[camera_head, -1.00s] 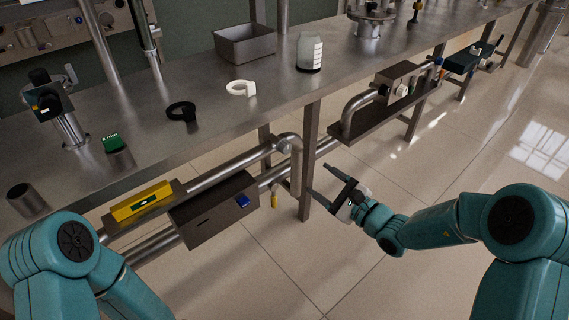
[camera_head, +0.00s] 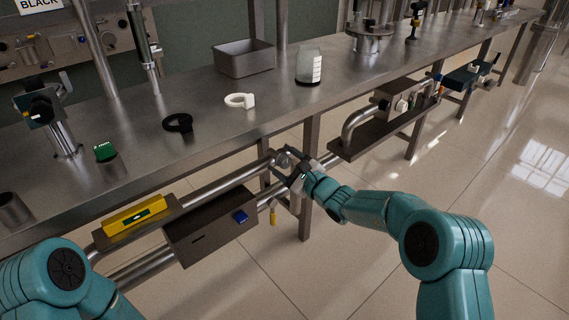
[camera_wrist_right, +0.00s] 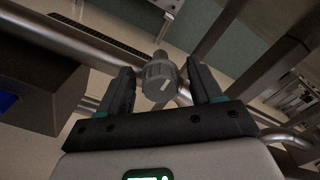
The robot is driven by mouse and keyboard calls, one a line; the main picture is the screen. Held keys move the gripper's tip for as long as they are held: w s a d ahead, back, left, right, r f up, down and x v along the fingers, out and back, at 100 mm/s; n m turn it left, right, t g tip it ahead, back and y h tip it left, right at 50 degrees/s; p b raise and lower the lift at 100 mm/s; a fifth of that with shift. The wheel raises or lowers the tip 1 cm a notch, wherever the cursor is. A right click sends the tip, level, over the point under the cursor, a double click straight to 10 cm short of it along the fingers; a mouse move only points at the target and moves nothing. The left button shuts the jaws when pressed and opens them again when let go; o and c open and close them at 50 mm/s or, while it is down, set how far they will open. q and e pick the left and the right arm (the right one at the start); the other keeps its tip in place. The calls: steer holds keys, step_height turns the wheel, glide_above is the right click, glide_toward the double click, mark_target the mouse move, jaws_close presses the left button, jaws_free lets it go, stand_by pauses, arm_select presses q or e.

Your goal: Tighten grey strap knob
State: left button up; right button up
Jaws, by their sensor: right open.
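The grey strap knob (camera_wrist_right: 160,84) is a ribbed round knob with a pale mark on its face. In the right wrist view it sits between the two dark fingers of my right gripper (camera_wrist_right: 163,74), with gaps visible on both sides. In the head view the knob (camera_head: 284,159) is at the pipe bend under the bench, partly covered by the gripper. My right gripper (camera_head: 282,166) is open around or just in front of it; the depth is hard to tell. My left gripper is out of view.
The steel bench top (camera_head: 210,155) overhangs the pipes. A dark box (camera_head: 208,230) with a blue knob (camera_head: 240,217) and a yellow level (camera_head: 135,214) are left of the gripper. A bench leg (camera_head: 306,220) stands close by. A yellow tag (camera_head: 273,216) hangs below.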

steer(key=c, duration=1)
